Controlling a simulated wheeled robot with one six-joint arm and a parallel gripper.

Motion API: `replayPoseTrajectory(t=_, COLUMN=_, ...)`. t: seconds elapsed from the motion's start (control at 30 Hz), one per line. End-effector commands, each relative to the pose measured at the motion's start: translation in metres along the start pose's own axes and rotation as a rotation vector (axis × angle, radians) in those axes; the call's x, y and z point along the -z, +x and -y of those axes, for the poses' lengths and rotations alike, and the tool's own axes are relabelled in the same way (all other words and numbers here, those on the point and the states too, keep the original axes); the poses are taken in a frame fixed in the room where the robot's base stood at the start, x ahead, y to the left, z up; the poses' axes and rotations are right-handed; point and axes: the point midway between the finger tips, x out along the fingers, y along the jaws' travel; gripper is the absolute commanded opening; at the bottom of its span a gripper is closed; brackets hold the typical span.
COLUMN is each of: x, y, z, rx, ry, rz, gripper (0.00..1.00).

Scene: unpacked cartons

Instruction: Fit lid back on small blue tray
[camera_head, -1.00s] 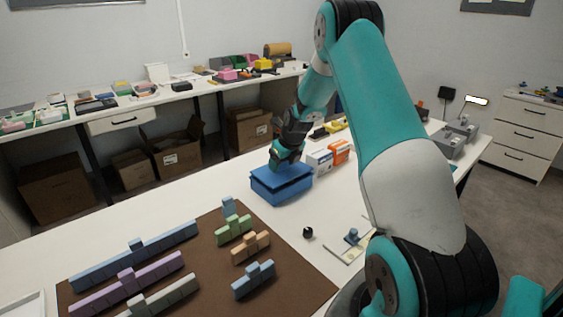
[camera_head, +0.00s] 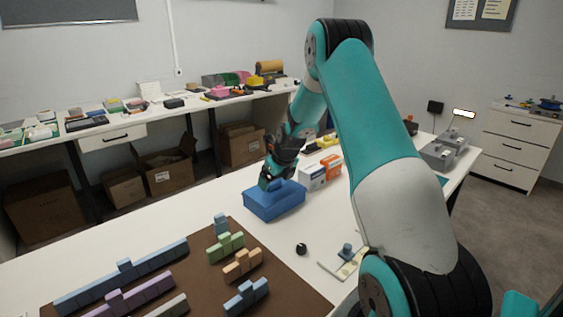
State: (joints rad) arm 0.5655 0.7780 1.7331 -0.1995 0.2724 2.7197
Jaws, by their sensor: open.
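The small blue tray (camera_head: 274,208) stands on the white table, just beyond the brown mat. Its blue lid (camera_head: 291,190) lies on top of it, with no clear gap visible at the rim. Whether the lid is fully seated all round cannot be told at this size. My gripper (camera_head: 273,184) is open and low over the lid's left-middle part, pointing down. The fingertips are small and partly dark, and I cannot tell whether they touch the lid. My gripper hides part of the lid's far left edge.
White and orange boxes (camera_head: 320,174) stand close to the right of the tray. A small black knob (camera_head: 301,249) lies in front. The brown mat (camera_head: 205,279) holds several coloured block pieces. Grey bins (camera_head: 443,152) stand at the table's far right. The table left of the tray is clear.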

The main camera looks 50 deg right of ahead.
Motion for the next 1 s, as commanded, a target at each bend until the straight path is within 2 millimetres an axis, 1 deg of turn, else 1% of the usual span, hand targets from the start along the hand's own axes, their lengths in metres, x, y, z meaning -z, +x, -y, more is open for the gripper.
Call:
replayPoseTrajectory(t=0.03, x=-0.001, y=-0.01, z=0.001, rx=0.002, ry=0.0, rz=0.004, gripper=0.89)
replayPoseTrajectory(t=0.17, x=-0.001, y=-0.04, z=0.001, rx=0.003, ry=0.0, rz=0.005, gripper=0.89)
replayPoseTrajectory(t=0.4, x=-0.001, y=-0.102, z=0.0, rx=0.002, ry=0.0, rz=0.004, gripper=0.89)
replayPoseTrajectory(t=0.5, x=-0.001, y=-0.125, z=0.001, rx=0.003, ry=0.0, rz=0.004, gripper=0.89)
replayPoseTrajectory(t=0.6, x=0.0, y=-0.142, z=0.001, rx=0.002, ry=0.0, rz=0.003, gripper=0.89)
replayPoseTrajectory(t=0.7, x=0.0, y=-0.154, z=0.0, rx=0.0, ry=0.0, rz=0.002, gripper=0.89)
replayPoseTrajectory(t=0.8, x=0.0, y=-0.16, z=0.0, rx=0.0, ry=-0.001, rz=0.001, gripper=0.89)
replayPoseTrajectory(t=1.0, x=0.0, y=-0.162, z=0.0, rx=-0.001, ry=0.0, rz=-0.001, gripper=0.89)
